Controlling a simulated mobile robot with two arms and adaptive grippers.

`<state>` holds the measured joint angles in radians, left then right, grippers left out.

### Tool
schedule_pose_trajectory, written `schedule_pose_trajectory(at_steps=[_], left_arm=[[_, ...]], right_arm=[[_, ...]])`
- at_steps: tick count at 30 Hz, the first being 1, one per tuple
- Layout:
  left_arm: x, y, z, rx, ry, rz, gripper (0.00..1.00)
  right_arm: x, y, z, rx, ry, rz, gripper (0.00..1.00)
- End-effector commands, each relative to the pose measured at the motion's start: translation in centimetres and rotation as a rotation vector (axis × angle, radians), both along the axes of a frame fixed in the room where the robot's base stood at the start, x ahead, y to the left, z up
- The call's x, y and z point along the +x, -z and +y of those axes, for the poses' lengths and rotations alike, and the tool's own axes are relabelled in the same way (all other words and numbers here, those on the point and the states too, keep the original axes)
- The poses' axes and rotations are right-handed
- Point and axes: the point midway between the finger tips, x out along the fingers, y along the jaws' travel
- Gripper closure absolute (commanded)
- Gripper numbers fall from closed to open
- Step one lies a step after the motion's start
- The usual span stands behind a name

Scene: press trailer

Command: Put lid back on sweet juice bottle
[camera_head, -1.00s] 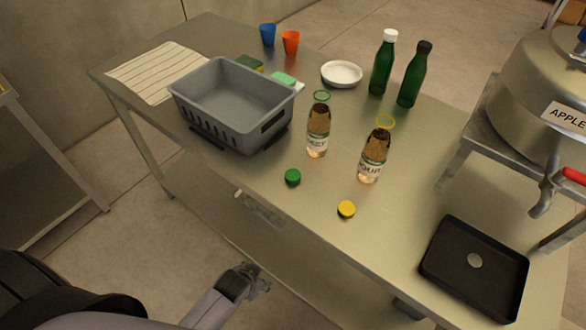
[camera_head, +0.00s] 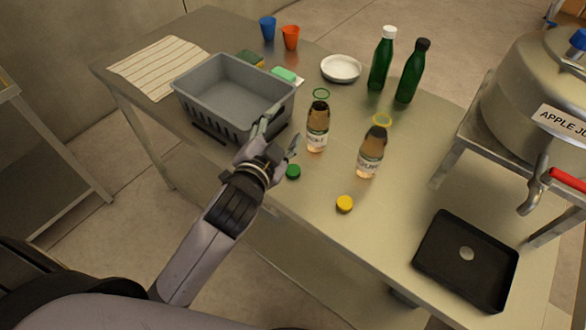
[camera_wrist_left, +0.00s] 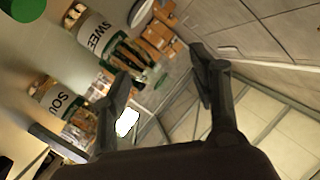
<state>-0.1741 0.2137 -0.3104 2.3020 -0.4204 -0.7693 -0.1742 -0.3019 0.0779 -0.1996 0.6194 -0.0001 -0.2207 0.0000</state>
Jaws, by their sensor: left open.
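The sweet juice bottle (camera_head: 317,128) stands upright and uncapped on the steel table, with a green ring above its neck. In the left wrist view its label reads SWEE (camera_wrist_left: 98,36). The green lid (camera_head: 293,171) lies flat on the table near the front edge, left of and nearer than the bottle. It also shows at the top left corner of the left wrist view (camera_wrist_left: 22,9). My left gripper (camera_head: 284,129) is open and empty, above the table edge between the grey basket and the sweet bottle, close to the lid. My right gripper is not in view.
The sour bottle (camera_head: 369,155) stands uncapped at right, with the yellow lid (camera_head: 345,204) in front. A grey basket (camera_head: 186,108) is left of my gripper. Green bottles (camera_head: 382,62) and a white bowl (camera_head: 341,69) stand behind. A black tray (camera_head: 440,262) lies at front right.

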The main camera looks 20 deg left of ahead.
Motion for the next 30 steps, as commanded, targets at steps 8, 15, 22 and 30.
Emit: schedule_pose_trajectory(at_steps=[8,15,22,30], left_arm=[[2.1,-16.8,-10.5,0.462,0.314,-0.763,0.45],[-4.6,-20.7,-22.0,1.002,0.685,-1.419,0.45],[-8.1,-12.5,-25.5,1.578,1.176,-1.875,0.45],[-3.2,-3.2,-15.0,-1.683,-1.576,1.477,0.45]], right_arm=[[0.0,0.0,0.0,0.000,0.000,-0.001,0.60],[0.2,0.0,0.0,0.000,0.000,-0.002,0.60],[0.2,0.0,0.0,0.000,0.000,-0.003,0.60],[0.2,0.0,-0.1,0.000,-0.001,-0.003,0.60]])
